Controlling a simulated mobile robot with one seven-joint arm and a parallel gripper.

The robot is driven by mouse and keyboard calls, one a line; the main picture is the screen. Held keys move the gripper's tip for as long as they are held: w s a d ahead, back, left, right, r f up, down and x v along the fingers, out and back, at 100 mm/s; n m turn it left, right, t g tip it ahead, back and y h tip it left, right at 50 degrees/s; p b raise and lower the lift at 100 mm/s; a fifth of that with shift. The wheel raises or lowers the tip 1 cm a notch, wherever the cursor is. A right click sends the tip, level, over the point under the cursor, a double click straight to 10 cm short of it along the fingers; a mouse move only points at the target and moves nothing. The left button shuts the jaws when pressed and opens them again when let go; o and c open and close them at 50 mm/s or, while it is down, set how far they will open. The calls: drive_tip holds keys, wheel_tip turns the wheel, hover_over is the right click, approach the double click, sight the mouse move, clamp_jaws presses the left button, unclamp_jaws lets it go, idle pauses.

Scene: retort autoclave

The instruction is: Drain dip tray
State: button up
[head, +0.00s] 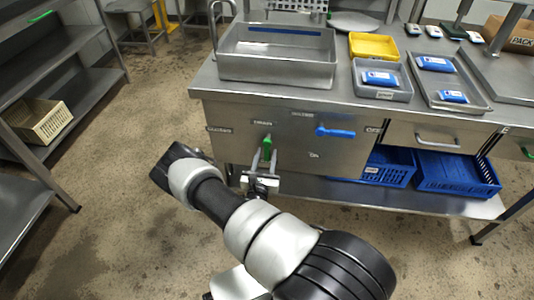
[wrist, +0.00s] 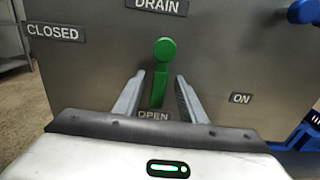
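The dip tray appears to be the deep steel basin (head: 277,72) on the counter, with a blue strip on its inner back wall; I cannot tell whether it holds liquid. Below it, on the steel front panel, is the green drain lever (wrist: 164,52), also in the head view (head: 267,142). Its round end is at the top and its handle points down to the OPEN label (wrist: 154,115). The CLOSED label (wrist: 55,32) is to its left, DRAIN above. My gripper (wrist: 160,76) is open, with one finger on each side of the handle and visible gaps between.
A blue lever (head: 335,132) points right on the same panel, with an ON label (wrist: 241,98) below it. Blue crates (head: 458,188) sit on the lower shelf. Yellow and grey trays (head: 374,45) stand on the counter.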

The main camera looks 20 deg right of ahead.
drive_tip(key=shift+x, duration=1.2)
clamp_jaws()
